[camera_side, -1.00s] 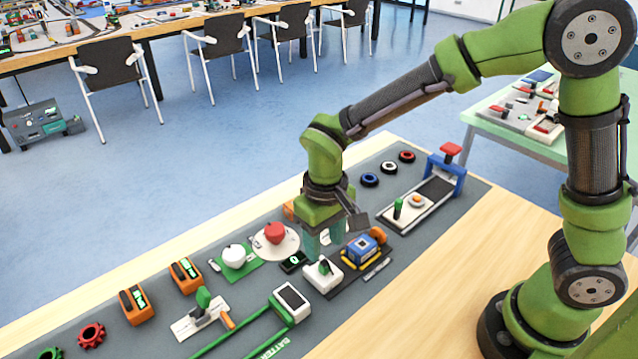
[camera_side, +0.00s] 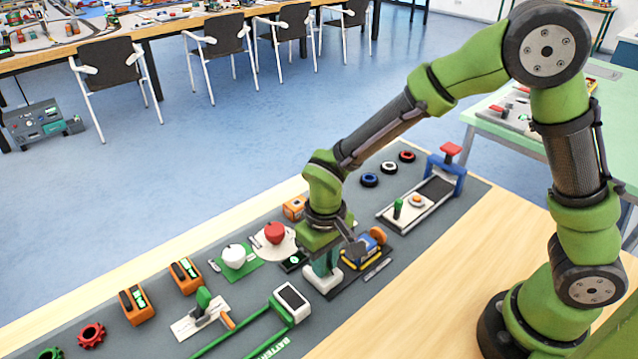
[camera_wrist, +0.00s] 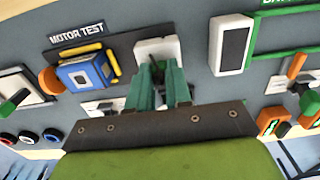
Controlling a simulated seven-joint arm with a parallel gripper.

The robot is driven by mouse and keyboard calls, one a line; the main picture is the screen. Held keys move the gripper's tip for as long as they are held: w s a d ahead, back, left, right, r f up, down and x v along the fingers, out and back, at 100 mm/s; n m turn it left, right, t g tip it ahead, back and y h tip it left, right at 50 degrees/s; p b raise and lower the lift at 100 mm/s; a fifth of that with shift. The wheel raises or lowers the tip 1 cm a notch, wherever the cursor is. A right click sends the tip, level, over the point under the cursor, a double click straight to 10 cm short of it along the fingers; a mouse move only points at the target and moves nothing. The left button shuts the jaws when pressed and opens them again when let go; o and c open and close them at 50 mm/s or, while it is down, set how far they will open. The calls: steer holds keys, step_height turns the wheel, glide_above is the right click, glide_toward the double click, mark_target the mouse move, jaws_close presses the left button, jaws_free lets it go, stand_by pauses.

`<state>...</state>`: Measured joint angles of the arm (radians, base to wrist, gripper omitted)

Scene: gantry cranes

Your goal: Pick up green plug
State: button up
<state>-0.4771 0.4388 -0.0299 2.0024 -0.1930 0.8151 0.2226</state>
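The green plug (camera_wrist: 157,63) shows as a dark green bit at the white socket block (camera_wrist: 158,47) in the wrist view. My gripper (camera_wrist: 160,72) is right at it, with its two green fingers on either side. In the side view my gripper (camera_side: 325,266) is low over the same white block (camera_side: 327,281), and its fingers hide the plug. The fingers look close together around the plug. I cannot tell whether they touch it.
A blue motor box (camera_side: 357,249) with an orange wheel stands just right of the block on a dark panel. A white-and-green battery box (camera_side: 292,302) is at the front left.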

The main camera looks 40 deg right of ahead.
jaws_close()
steer(key=shift+r, duration=0.1)
